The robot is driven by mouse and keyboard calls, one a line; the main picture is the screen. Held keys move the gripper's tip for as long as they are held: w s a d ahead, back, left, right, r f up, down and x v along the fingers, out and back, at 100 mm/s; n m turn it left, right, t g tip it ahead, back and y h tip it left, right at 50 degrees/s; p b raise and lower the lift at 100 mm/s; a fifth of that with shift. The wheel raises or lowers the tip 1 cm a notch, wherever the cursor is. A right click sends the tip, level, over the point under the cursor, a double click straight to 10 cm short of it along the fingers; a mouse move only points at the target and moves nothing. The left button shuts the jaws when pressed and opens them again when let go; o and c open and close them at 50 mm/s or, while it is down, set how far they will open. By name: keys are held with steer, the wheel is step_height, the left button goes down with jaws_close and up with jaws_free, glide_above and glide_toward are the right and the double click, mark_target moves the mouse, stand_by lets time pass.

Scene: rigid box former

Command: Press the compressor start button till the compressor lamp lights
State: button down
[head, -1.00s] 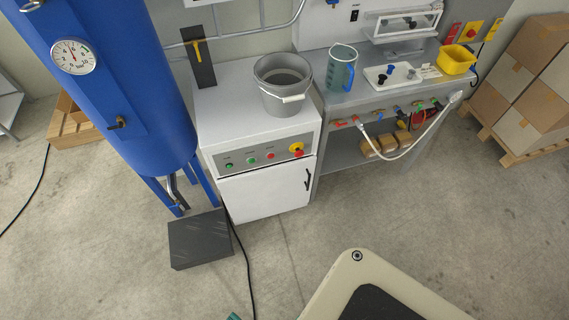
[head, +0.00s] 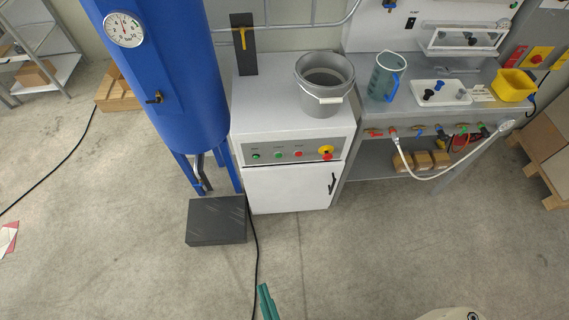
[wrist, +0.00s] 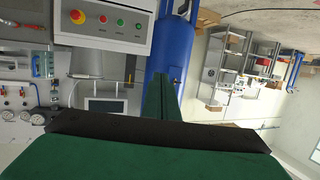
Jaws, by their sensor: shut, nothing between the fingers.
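The white compressor cabinet (head: 285,190) stands beside the blue tank. Its grey control panel (head: 312,144) carries a green round element (head: 255,156) at far left, another green one (head: 278,154), a red button (head: 298,154) and a red-on-yellow emergency stop (head: 326,152). The labels are too small to read, so I cannot tell which green one is the lamp; neither clearly glows. The wrist view shows the panel (wrist: 108,33) turned over. My gripper (head: 266,292) is shut and empty, low in front of the cabinet and apart from it. Its green fingers (wrist: 160,88) show in the wrist view.
The blue tank (head: 172,80) with a gauge stands left of the cabinet. A dark block (head: 216,222) and a black cable (head: 256,260) lie on the floor in front. A grey bucket (head: 324,88) stands on the cabinet. A workbench (head: 375,115) adjoins on the right. Open floor lies around.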

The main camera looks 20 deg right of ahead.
mark_target(279, 156)
steer(key=w+d+f+m+t+h, duration=0.15)
steer(key=w+d+f+m, duration=0.35)
steer(key=w+f+m, duration=0.5)
steer(key=w+d+f+m+h, duration=0.2)
steer(key=w+d+f+m, duration=0.4)
steer(key=w, duration=0.5)
steer(key=w+d+f+m+h, duration=0.1)
steer(key=w+d+m, duration=0.3)
steer(key=w, duration=0.6)
steer(key=shift+w+d+f+m, duration=0.15)
steer(key=shift+d+f+m, duration=0.35)
steer(key=shift+f, duration=0.4)
steer(key=shift+w+t+h, duration=0.1)
steer(key=shift+t+h, duration=0.15)
steer(key=x, duration=1.3)
steer(key=shift+w, duration=0.4)
